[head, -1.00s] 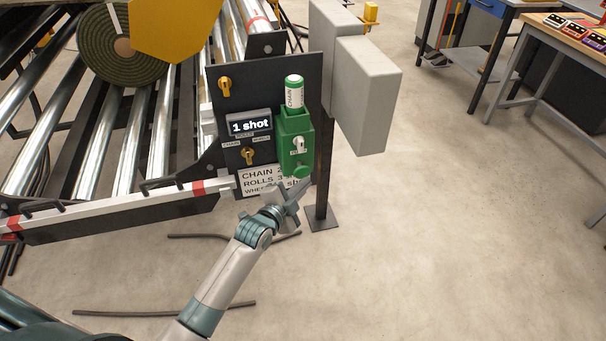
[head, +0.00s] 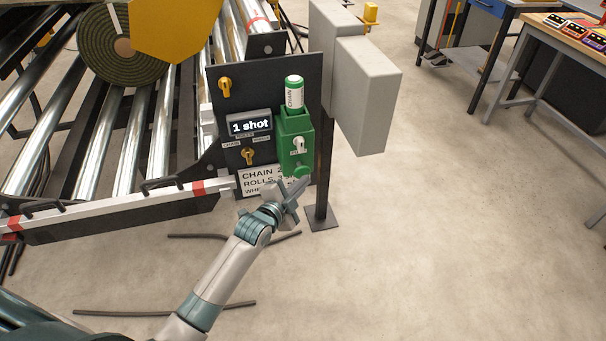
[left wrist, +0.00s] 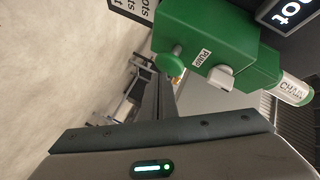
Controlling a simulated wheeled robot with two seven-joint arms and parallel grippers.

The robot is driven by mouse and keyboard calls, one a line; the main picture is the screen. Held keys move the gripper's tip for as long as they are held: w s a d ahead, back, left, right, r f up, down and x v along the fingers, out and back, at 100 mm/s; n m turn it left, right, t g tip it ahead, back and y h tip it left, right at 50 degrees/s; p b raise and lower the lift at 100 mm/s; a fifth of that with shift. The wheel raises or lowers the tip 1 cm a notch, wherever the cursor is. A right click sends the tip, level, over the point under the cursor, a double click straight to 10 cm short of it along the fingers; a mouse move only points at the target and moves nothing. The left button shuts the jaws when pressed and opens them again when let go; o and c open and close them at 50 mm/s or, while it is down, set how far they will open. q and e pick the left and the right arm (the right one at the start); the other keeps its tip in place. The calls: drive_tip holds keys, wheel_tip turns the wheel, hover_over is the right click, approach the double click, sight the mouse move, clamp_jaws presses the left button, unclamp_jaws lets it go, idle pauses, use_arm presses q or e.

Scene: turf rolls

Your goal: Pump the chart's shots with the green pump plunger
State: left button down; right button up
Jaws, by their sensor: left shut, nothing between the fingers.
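The green pump (head: 295,136) is mounted on the dark panel (head: 225,130), with a white and green cartridge marked CHAIN (head: 294,91) on top. Its round green plunger (head: 302,171) sticks out at the lower end; it also shows in the left wrist view (left wrist: 170,57). The display (head: 249,125) reads "1 shot". The white chart (head: 258,182) below is partly covered by my gripper; CHAIN, ROLLS and WHE... lines show. My left gripper (head: 302,186) is shut and empty, just below the plunger; whether it touches cannot be told. My right gripper is not in view.
A grey box (head: 364,95) and a dark post (head: 322,165) stand right of the panel. A roller conveyor with a turf roll (head: 122,45) is at left.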

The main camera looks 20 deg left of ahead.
use_arm(q)
drive_tip(key=shift+w+a, duration=0.8)
drive_tip(key=shift+w, duration=0.3)
idle(1.9)
drive_tip(key=shift+r, duration=0.1)
drive_tip(key=s+d+p, duration=0.2)
drive_tip(key=shift+s, duration=0.4)
idle(0.4)
drive_tip(key=shift+s, duration=0.1)
